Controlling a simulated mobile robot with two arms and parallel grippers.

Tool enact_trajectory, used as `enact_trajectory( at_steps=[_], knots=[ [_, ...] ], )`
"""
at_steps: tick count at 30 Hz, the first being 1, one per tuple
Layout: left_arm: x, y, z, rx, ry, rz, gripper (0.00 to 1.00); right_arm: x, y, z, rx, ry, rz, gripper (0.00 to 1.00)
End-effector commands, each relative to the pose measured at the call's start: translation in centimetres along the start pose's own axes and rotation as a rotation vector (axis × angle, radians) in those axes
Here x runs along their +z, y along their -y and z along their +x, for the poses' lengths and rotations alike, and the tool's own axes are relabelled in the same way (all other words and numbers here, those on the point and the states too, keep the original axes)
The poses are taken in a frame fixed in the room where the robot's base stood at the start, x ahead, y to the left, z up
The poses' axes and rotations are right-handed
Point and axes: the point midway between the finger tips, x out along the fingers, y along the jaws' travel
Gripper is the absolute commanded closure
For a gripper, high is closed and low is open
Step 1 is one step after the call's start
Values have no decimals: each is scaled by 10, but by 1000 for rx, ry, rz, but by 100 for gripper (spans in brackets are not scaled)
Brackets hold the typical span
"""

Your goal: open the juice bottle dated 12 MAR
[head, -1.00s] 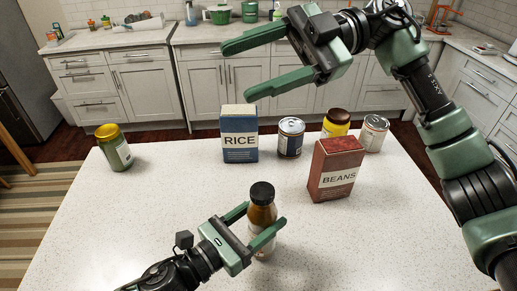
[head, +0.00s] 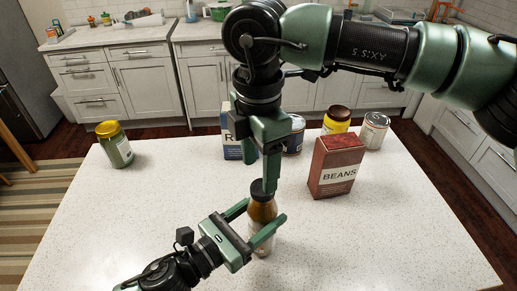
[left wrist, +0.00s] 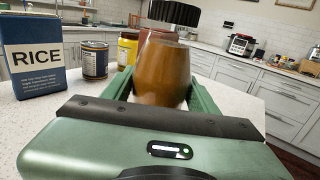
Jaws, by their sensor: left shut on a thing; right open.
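The juice bottle (head: 262,208) is brown with a black cap (head: 258,187). It stands upright on the counter, and no date on it is readable. My left gripper (head: 263,214) is shut on the bottle's body, one finger on each side. In the left wrist view the brown bottle (left wrist: 163,72) fills the space between the fingers, with the ridged cap (left wrist: 174,13) above. My right gripper (head: 270,175) points down from above, open, its fingertips at the cap. One finger overlaps the cap's right side in the head view; I cannot tell whether it touches.
The beans box (head: 335,168) stands right of the bottle. The rice box (head: 231,150), a dark can (head: 294,140), a yellow jar (head: 337,121) and a silver can (head: 374,130) stand behind. A yellow-lidded jar (head: 115,150) is at the left. The counter's front right is clear.

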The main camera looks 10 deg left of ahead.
Motion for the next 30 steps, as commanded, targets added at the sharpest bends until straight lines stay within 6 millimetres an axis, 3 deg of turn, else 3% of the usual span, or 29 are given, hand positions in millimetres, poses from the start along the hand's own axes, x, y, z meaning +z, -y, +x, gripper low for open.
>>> enact_trajectory(
  at_steps=[3, 9, 19, 25, 26, 30],
  knots=[
    [2, 0, 0, -1, 5, 1, 100, 0, 1, 18, -2, -1, -2, 40],
    [2, 0, 0, -1, 5, 1, 100, 0, 0, 36, 0, -2, -2, 40],
    [2, 0, 0, -1, 5, 1, 100, 0, 0, 40, 0, -2, -2, 40],
    [3, 1, 0, -4, 5, 2, 100, 0, 0, 40, 3, -3, -1, 96],
    [3, 2, 0, -4, 6, 2, 100, 0, -1, 40, 3, -3, -1, 100],
    [3, 3, 0, -8, 7, 2, 100, 0, -1, 39, 6, -4, -26, 100]
  ],
)
